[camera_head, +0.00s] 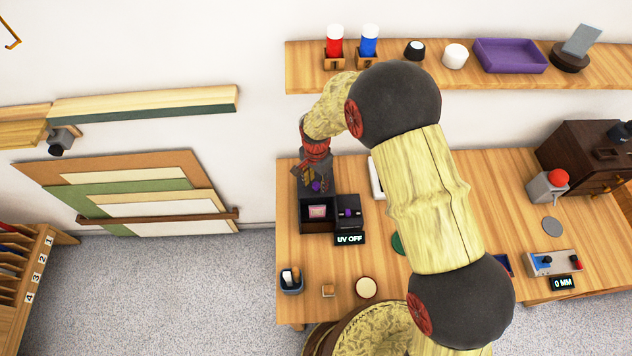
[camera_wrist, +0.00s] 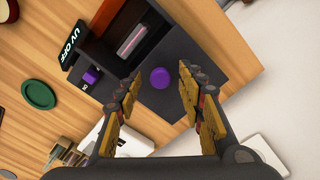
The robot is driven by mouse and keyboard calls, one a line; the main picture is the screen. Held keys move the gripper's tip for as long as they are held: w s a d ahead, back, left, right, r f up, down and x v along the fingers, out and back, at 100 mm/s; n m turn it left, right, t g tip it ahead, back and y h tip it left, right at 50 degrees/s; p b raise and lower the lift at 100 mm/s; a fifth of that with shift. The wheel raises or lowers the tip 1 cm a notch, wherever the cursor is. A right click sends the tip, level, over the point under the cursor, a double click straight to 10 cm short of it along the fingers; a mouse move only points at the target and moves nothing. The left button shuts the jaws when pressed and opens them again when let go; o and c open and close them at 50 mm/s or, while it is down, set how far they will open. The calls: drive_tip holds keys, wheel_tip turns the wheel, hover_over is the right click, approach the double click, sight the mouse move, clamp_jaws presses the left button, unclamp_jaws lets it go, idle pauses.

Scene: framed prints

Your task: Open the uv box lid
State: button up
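The UV box (camera_head: 318,226) is a black box on the wooden workbench. A pink item (camera_head: 317,211) shows in an opening or window of it, also in the wrist view (camera_wrist: 132,40). A dark panel, seemingly the lid (camera_wrist: 172,100), bears a round purple knob (camera_wrist: 160,78). I cannot tell how far the lid is open. My gripper (camera_wrist: 160,70) is open, its yellow fingers on either side of the knob with gaps visible. In the head view my gripper (camera_head: 314,181) is over the box's back part. Contact with the panel cannot be told.
Beside the box are a control with a purple knob (camera_head: 349,212) and a "UV OFF" sign (camera_head: 350,239). A green disc (camera_wrist: 38,95) lies nearby. A shelf (camera_head: 300,75) with red and blue bottles is above. My arm hides the bench's middle.

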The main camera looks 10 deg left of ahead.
sight(316, 185)
wheel_tip(316, 185, up, 12)
drive_tip(key=shift+f, duration=0.15)
idle(0.3)
idle(0.4)
